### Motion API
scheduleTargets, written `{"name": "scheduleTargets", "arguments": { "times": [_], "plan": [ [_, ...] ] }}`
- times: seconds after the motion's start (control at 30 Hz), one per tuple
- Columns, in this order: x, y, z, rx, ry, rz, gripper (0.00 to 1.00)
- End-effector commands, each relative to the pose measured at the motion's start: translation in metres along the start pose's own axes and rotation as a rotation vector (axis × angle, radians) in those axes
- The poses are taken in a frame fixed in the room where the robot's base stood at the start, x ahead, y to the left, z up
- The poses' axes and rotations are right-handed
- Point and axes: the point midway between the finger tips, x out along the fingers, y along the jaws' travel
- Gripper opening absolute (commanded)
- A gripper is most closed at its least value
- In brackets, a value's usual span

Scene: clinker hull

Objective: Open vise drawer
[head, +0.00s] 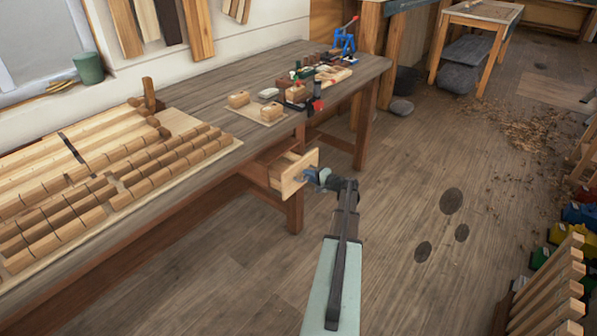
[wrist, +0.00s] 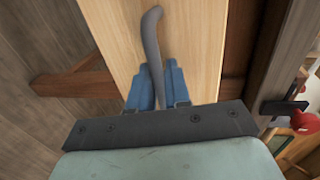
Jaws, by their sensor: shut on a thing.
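The vise drawer (head: 290,172) is a pale wooden drawer under the workbench top, standing partly out, with its inside visible from above. Its plain front board (wrist: 195,45) fills the middle of the wrist view. A curved dark grey handle (wrist: 152,42) is on that front. My gripper (head: 318,178) is at the drawer front, and in the wrist view its blue fingers (wrist: 154,85) are shut on the handle, one on each side of it.
The workbench (head: 225,160) carries rows of wooden blocks at left. A red and black vise (head: 316,104) stands on the bench edge above the drawer, beside small tools and blocks. A bench leg (head: 295,210) is below the drawer.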

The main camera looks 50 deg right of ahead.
Motion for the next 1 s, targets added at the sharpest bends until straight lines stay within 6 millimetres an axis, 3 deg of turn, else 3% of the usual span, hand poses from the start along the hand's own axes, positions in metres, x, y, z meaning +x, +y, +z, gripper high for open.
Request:
{"name": "scheduleTargets", "arguments": {
  "times": [0.03,0.2,0.4,0.6,0.97,1.0],
  "plan": [
    [-0.018,0.002,0.001,0.0,0.005,0.0,0.0],
    [-0.059,0.011,0.001,0.001,0.003,-0.001,0.0],
    [-0.093,0.019,0.0,0.001,0.003,-0.001,0.0],
    [-0.109,0.023,0.0,0.0,0.002,-0.001,0.0],
    [-0.11,0.023,0.0,0.0,0.001,-0.001,0.0],
    [-0.11,0.023,0.0,-0.001,0.001,-0.001,0.18]
  ]
}}
